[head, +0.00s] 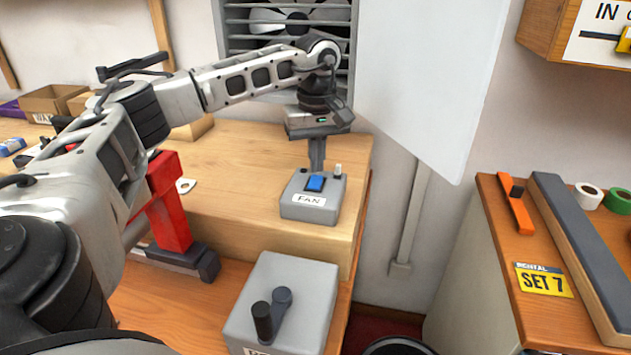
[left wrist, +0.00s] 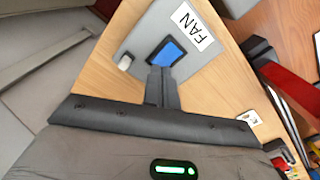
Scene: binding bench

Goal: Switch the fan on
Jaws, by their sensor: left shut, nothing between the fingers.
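The fan switch box (head: 309,207) is grey with a FAN label and sits on the wooden block near its right front corner. Its blue rocker switch (head: 314,184) is on top; the rocker also shows in the left wrist view (left wrist: 171,53). My left gripper (head: 316,168) is shut and empty, pointing down with its fingertips right at the back edge of the blue rocker. I cannot tell whether they touch it. The fan (head: 298,18) is in the wall behind a slatted grille, partly hidden by my arm. My right gripper is not in view.
A grey box with a black lever (head: 290,290) stands in front of the wooden block (head: 245,215). A red clamp-like tool (head: 170,200) stands to the left. A pale panel (head: 425,80) hangs at the right of the fan. A side bench (head: 500,230) stands at the right.

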